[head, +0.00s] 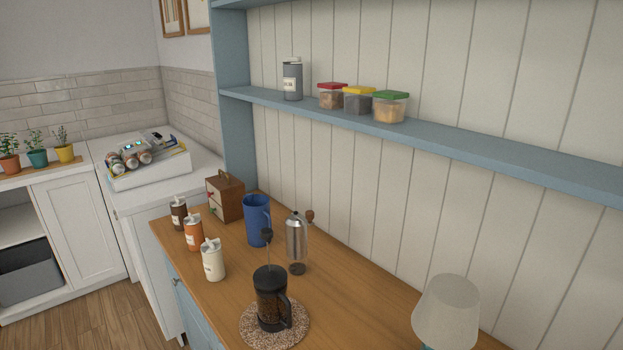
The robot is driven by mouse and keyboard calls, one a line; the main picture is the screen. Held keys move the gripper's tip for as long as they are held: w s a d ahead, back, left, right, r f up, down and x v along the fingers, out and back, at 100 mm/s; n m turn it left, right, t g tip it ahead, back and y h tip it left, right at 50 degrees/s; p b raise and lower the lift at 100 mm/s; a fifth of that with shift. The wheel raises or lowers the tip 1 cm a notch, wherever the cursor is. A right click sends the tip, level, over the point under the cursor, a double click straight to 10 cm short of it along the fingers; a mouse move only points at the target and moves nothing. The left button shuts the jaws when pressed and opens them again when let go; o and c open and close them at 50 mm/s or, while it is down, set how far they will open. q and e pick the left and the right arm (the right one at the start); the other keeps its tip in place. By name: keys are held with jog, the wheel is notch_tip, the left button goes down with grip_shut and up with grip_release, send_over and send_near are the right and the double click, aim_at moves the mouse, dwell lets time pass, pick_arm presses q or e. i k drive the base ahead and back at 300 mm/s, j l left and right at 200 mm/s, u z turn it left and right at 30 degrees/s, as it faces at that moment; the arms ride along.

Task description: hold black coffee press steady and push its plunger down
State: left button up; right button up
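The black coffee press (269,299) stands upright on a round speckled mat (247,325) near the front of the wooden counter. Its plunger (267,249) is raised, with a thin rod and a dark knob well above the lid. Its handle (288,312) points toward the right and front. Neither of my grippers is in the head view.
A cream bottle (213,260), an orange bottle (193,233) and a brown bottle (179,214) line the left. A lamp (446,312) stands at right. The counter (350,295) between press and lamp is clear.

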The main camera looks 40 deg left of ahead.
aim_at(266, 234)
jog(key=j+z, duration=0.35)
jog(key=k+j+z, duration=0.15)
jog(key=j+z, duration=0.15)
jog(key=j, duration=0.15)
jog(key=k+j+z, duration=0.15)
jog(key=j+z, duration=0.2)
jog(key=k+j+z, duration=0.15)
jog(key=j+z, duration=0.2)
